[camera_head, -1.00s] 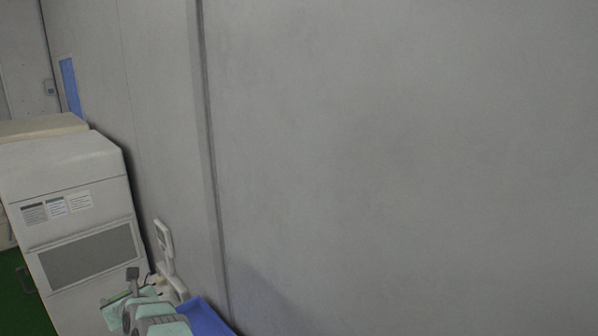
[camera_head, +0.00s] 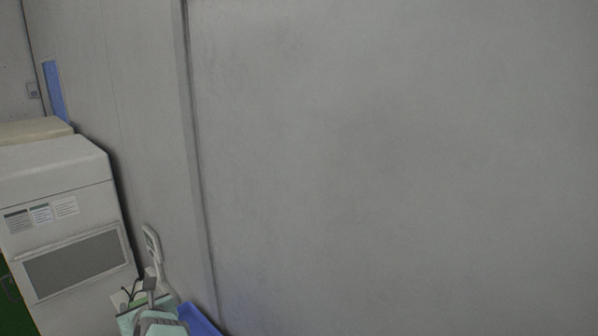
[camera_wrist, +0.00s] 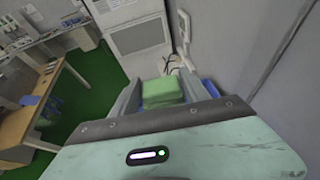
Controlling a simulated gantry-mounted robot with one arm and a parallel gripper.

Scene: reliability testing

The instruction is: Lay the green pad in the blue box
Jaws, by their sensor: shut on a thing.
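The green pad (camera_wrist: 162,93) is a small light-green block in the wrist view. My gripper (camera_wrist: 163,82) is shut on it, with one grey finger at each side. The blue box (camera_head: 199,320) shows only in part at the bottom of the head view, close to the wall. A bit of blue that looks like this box (camera_wrist: 210,88) shows in the wrist view beyond the right finger. My arm covers much of the area there. The inside of the box and the height of the pad over it cannot be seen.
A large white machine (camera_head: 62,205) stands at the left of the head view. A grey wall (camera_head: 400,160) fills the right. A thin white upright device (camera_head: 155,250) stands between them. The wrist view shows a wooden desk (camera_wrist: 38,100) over green floor.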

